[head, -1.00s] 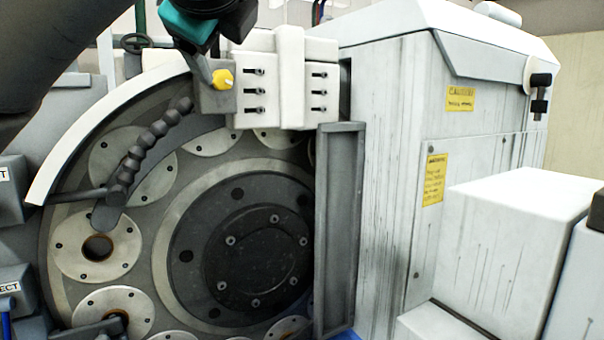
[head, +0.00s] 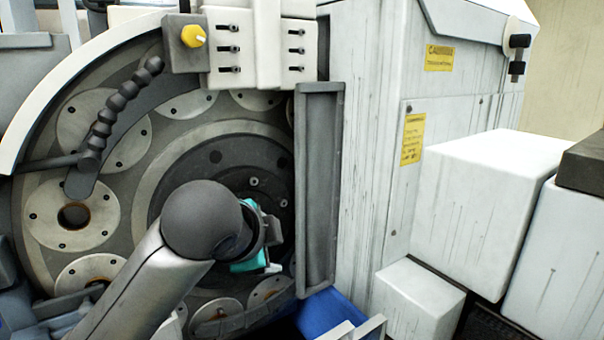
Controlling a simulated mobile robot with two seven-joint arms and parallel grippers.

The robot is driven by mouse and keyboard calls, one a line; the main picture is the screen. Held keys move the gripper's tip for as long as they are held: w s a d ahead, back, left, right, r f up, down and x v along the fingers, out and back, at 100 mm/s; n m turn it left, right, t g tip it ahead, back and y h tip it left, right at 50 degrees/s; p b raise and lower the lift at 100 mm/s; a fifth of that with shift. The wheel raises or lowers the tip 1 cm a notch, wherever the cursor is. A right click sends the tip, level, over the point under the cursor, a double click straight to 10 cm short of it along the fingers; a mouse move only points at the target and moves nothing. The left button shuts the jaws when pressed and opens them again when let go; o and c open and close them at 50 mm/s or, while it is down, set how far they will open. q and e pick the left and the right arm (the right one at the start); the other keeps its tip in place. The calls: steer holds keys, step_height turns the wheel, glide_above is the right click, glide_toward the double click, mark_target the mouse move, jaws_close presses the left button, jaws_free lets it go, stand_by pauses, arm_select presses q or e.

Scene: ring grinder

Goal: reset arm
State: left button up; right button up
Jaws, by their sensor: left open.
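My left arm comes in from the lower left, and its dark round joint covers part of the grinder's big disc. My left gripper (head: 272,266), with teal parts, is beyond that joint, in front of the disc's lower right area. It is open and mostly hidden by my own wrist. No object shows in it. The ring grinder's round face (head: 225,150) has a dark centre and several pale round plates around it. My right gripper is not in view.
A curved handle with a ribbed grip (head: 115,112) is at upper left. A grey upright channel (head: 320,190) stands right of the disc. White cabinets and boxes (head: 485,200) fill the right side.

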arm_select(q)
steer(key=s+f+n+g, duration=0.2)
steer(key=s+f+n, duration=0.25)
steer(key=f, duration=0.65)
steer(key=s+a+f+n+g+y, duration=0.1)
steer(key=s+a+f+n, duration=0.25)
steer(key=s+f, duration=0.3)
steer(key=s+a+f+n+g, duration=0.25)
steer(key=s+a+f, duration=0.2)
steer(key=s, duration=0.35)
steer(key=s+a+f+n+g+y, duration=0.1)
steer(key=s+a+f+n, duration=0.25)
steer(key=s+f, duration=0.4)
step_height(320, 180, down, 30)
steer(key=s+r+b, duration=0.1)
steer(key=s+b, duration=0.1)
steer(key=b, duration=0.7)
steer(key=s+a+f+g+b, duration=0.1)
steer(key=s+f+b, duration=0.3)
steer(key=s+f, duration=0.4)
steer(key=s+a+f+g+b, duration=0.1)
steer(key=s+f+b, duration=0.3)
steer(key=f, duration=1.2)
steer(key=s, duration=0.3)
steer(key=shift+s+b, duration=0.4)
